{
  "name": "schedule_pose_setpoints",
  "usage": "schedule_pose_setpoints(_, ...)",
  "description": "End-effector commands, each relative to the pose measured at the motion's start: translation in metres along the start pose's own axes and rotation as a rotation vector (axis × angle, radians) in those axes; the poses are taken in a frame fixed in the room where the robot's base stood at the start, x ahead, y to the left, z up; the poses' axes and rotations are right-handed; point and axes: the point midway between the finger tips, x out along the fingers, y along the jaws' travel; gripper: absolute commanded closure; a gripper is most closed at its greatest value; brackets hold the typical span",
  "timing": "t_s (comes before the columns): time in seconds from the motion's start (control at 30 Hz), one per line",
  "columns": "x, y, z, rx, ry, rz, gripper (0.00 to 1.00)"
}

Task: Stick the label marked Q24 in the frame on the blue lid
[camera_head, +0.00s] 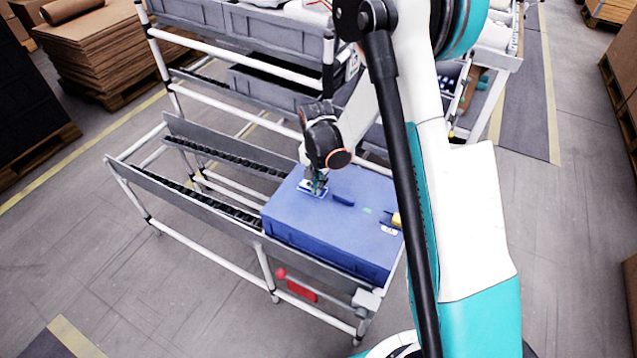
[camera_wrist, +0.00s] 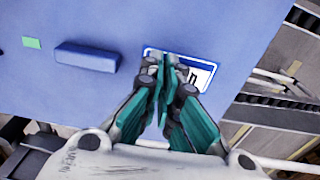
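The blue lid (camera_head: 330,225) lies flat on top of a blue box on the roller rack, and it fills much of the wrist view (camera_wrist: 200,25). A white label (camera_wrist: 200,72) with a dark mark lies at a blue and white bordered frame (camera_wrist: 148,50) near the lid's edge. My fingers cover part of both, and Q24 cannot be read. My gripper (camera_head: 317,187) points down at this spot, and in the wrist view its fingertips (camera_wrist: 163,64) come together over the label. I cannot see whether the label is between them or whether they touch the lid.
A raised dark blue bar (camera_wrist: 87,56) and a small green patch (camera_wrist: 32,42) are on the lid beside the frame. A yellow item (camera_head: 396,219) sits at the lid's right. The empty roller lane (camera_head: 225,158) runs left of the box. Shelves with grey crates (camera_head: 275,32) stand behind.

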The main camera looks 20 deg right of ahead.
Motion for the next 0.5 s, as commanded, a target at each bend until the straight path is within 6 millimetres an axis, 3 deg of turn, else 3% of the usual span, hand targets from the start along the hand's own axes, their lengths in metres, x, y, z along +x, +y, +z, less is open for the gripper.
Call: schedule_pose_setpoints(0.5,0.0055,0.0000,0.0002,0.000,0.000,0.000,1.00)
